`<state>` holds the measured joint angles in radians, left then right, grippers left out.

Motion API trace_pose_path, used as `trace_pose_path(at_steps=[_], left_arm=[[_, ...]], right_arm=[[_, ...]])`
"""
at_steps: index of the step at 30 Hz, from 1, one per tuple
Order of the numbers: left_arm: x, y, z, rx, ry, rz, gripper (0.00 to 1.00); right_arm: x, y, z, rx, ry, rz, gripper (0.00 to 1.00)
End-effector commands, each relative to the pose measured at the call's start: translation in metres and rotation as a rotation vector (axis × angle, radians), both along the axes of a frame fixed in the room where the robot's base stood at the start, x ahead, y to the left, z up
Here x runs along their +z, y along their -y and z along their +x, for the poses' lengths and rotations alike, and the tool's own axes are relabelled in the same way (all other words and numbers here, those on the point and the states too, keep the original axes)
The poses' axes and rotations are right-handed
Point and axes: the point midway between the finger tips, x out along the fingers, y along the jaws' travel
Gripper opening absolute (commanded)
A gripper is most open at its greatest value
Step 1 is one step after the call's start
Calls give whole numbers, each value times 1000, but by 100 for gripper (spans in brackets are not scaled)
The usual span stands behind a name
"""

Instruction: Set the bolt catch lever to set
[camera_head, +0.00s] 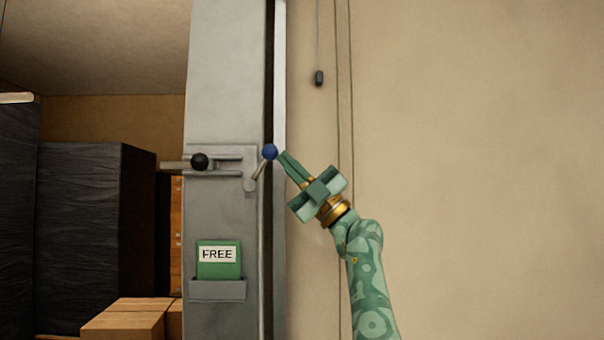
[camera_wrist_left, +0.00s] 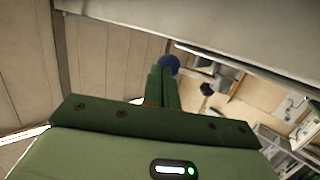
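The bolt catch lever is a short pale arm (camera_head: 258,170) with a blue knob (camera_head: 270,152), on the grey door post. It leans up and to the right, its lower end at a small bracket. My left gripper (camera_head: 282,156) comes from the lower right, its fingers together and their tips right beside the blue knob. I cannot tell whether they touch it. In the left wrist view the blue knob (camera_wrist_left: 169,64) shows just past the fingertips (camera_wrist_left: 160,72), partly hidden by them. My right gripper is not in view.
A bolt with a black knob (camera_head: 200,161) lies across the post, left of the lever. Below, a green card reading FREE (camera_head: 218,256) sits in a holder (camera_head: 217,290). A dark wrapped stack (camera_head: 80,220) and cardboard boxes (camera_head: 125,320) stand left. A cord weight (camera_head: 319,78) hangs right.

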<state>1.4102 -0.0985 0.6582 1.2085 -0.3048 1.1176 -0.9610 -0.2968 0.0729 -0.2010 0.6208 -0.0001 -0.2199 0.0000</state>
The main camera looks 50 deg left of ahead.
Motion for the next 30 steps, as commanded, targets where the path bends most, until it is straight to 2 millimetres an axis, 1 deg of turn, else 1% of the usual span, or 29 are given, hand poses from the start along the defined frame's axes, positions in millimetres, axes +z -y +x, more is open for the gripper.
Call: trace_pose_path(at_steps=[3, 12, 21, 30], left_arm=[[9, -3, -7, 3, 0, 2, 0], [22, -11, -17, 1, -1, 2, 0], [28, -16, -24, 1, -2, 2, 0], [29, -17, -25, 1, -2, 2, 0]], right_arm=[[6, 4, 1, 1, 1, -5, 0], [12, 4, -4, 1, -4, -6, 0], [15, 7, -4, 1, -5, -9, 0], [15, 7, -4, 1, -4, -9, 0]])
